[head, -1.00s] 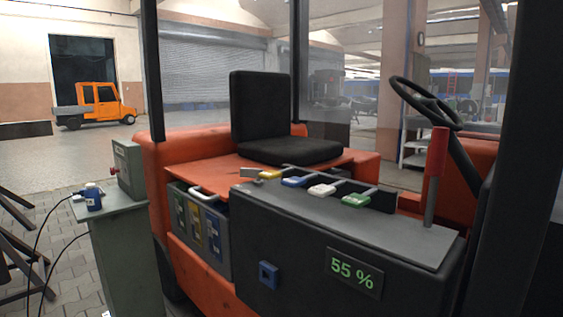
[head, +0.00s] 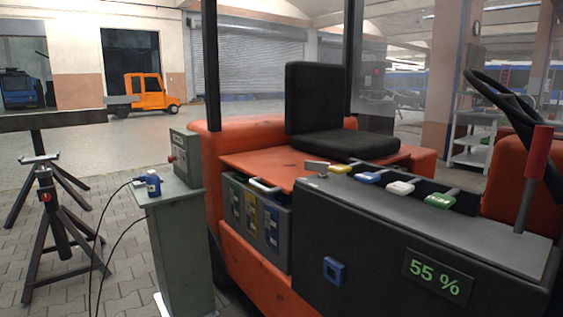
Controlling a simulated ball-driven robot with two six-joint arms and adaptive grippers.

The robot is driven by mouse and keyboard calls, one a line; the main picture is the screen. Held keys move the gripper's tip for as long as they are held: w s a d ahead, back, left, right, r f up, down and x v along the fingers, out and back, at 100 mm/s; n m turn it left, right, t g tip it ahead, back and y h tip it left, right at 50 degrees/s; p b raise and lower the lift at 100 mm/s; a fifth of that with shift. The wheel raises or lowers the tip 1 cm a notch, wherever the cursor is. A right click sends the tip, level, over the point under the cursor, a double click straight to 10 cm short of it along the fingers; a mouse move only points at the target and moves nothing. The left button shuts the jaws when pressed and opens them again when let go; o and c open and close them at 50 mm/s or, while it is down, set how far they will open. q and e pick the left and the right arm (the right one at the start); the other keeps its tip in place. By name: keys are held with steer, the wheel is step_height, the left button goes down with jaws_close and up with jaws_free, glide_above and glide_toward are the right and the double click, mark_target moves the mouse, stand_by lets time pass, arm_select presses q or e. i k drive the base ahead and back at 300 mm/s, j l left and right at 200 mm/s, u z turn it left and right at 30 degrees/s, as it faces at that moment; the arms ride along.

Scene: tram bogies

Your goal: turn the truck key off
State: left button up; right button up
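The orange truck (head: 255,160) stands close in front of me, with a black seat and a dark grey console (head: 350,215). At the far left corner of the console top sits a small tan, flat piece (head: 316,166) that looks like the key. It is too small to tell which way it is turned. Beside it is a row of levers with a yellow knob (head: 341,169), a blue knob (head: 369,177), a white knob (head: 400,187) and a green knob (head: 439,200). A green display (head: 436,275) on the console front reads 55 %. Neither of my grippers is in view.
A grey-green cabinet (head: 180,240) with a blue plug (head: 152,184) and cables stands left of the truck. Dark trestle stands (head: 60,220) are at the left. A red-handled lever (head: 536,160) and steering wheel (head: 505,100) are at the right. Paved floor lies open behind.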

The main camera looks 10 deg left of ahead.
mark_target(311, 165)
steer(key=i+u, duration=0.75)
steer(key=k+j, duration=0.05)
steer(key=k, duration=0.05)
